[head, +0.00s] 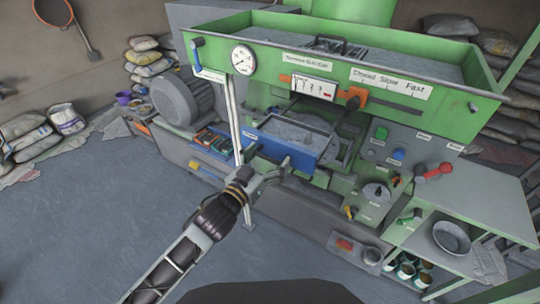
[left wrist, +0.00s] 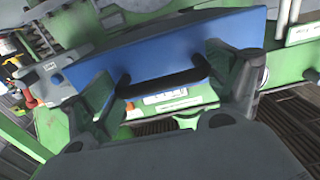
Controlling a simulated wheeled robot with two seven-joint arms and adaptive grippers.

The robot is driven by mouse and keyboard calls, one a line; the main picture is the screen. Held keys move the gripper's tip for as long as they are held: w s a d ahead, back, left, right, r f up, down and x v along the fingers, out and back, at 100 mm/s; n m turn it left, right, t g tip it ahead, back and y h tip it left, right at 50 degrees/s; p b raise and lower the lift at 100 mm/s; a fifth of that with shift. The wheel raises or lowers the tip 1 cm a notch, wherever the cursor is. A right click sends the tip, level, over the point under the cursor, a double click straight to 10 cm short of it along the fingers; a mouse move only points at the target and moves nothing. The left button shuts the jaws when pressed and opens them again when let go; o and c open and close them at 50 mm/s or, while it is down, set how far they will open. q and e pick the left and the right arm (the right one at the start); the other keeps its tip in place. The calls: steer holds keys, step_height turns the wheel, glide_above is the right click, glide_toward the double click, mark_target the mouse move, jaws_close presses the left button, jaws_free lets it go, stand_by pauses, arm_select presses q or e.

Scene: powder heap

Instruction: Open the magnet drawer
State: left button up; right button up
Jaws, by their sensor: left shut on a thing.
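The magnet drawer (head: 272,141) has a blue front and stands out from the green machine, with grey powder visible inside. In the left wrist view its blue front (left wrist: 175,50) fills the upper middle and carries a black bar handle (left wrist: 165,81). My left gripper (head: 284,170) is at the drawer front. In the wrist view my left gripper's fingers (left wrist: 165,88) are at the two ends of the handle, and it is shut on the handle. The handle is hard to make out in the head view. My right gripper is not in view.
The green machine (head: 462,118) has knobs and levers right of the drawer. A tray of coloured items (head: 212,142) lies to the left. A bench with a metal bowl (head: 451,237) stands at the right. The floor (head: 90,215) at the left front is clear.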

arm_select(q)
steer(key=shift+f, duration=0.1)
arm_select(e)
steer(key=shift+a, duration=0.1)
arm_select(q)
steer(key=o, duration=1.2)
steer(key=shift+s+a, duration=0.1)
steer(key=shift+s, duration=0.1)
